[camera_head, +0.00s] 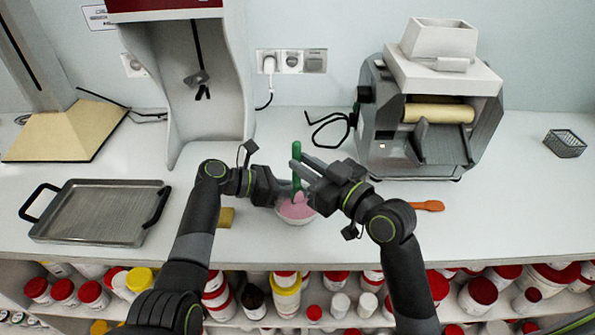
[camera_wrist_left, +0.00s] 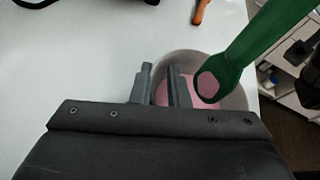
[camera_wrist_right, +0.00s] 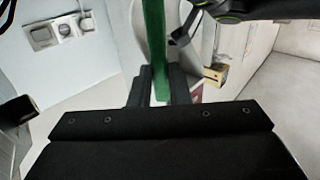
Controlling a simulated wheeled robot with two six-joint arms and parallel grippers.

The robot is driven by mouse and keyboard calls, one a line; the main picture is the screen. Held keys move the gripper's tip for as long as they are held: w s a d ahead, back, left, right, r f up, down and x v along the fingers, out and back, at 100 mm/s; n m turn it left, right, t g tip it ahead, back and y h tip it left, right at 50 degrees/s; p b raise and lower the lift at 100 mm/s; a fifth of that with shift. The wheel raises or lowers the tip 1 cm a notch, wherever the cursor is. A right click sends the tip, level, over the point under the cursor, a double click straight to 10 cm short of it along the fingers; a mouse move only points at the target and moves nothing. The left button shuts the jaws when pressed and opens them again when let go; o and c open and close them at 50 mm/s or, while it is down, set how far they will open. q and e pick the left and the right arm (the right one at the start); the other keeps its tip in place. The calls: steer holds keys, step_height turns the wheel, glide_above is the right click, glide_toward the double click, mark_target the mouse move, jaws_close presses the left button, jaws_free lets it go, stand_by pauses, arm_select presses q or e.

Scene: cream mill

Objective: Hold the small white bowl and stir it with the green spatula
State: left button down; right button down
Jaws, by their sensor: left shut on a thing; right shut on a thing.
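The small white bowl (camera_head: 306,218) stands near the front middle of the counter with pink contents; it also shows in the left wrist view (camera_wrist_left: 236,96). My left gripper (camera_head: 280,197) is shut on the bowl's rim from the left; in the left wrist view its fingers (camera_wrist_left: 160,88) straddle the wall. The green spatula (camera_head: 296,152) stands nearly upright with its lower end in the pink contents. My right gripper (camera_head: 303,170) is shut on the spatula's handle above the bowl; the handle (camera_wrist_right: 155,50) runs between its fingers in the right wrist view.
A grey tray (camera_head: 160,207) lies at the left. An orange spatula (camera_head: 428,206) lies right of my right arm. A mill machine (camera_head: 425,115) stands behind, and a yellow block (camera_head: 226,217) sits beside the bowl. A wire basket (camera_head: 565,143) is far right.

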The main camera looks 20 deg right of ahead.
arm_select(q)
steer(key=shift+f, duration=0.2)
arm_select(e)
steer(key=shift+r, duration=2.5)
arm_select(q)
steer(key=c, duration=1.3)
jaws_free()
steer(key=shift+r, duration=0.1)
